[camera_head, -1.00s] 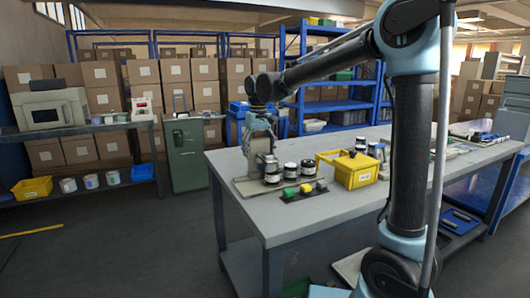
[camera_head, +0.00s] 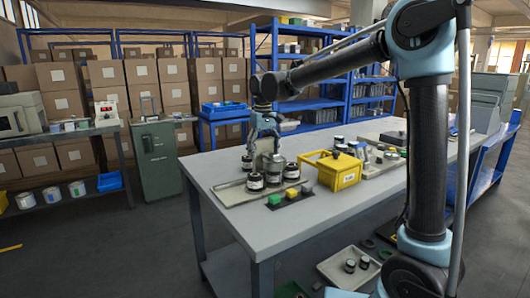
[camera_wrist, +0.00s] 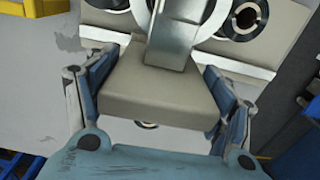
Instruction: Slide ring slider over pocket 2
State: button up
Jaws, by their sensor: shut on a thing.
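In the wrist view my gripper (camera_wrist: 158,95) has its two blue fingers on either side of a beige block (camera_wrist: 158,98) and is shut on it. I cannot tell whether either is the ring slider. A dark-centred round piece (camera_wrist: 245,18) sits right of the cylinder; another round piece shows at the top edge. Pocket 2 cannot be made out. In the head view my gripper (camera_head: 264,133) is low over a beige tray (camera_head: 228,194) on the table, among black-and-white jars (camera_head: 255,182).
A yellow bin (camera_head: 345,178) stands right of the tray. A green cabinet (camera_head: 156,160) stands left.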

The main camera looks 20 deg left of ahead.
jog(key=o, duration=1.5)
notch_tip(320, 180, up, 12)
jog(key=shift+w+f, duration=0.1)
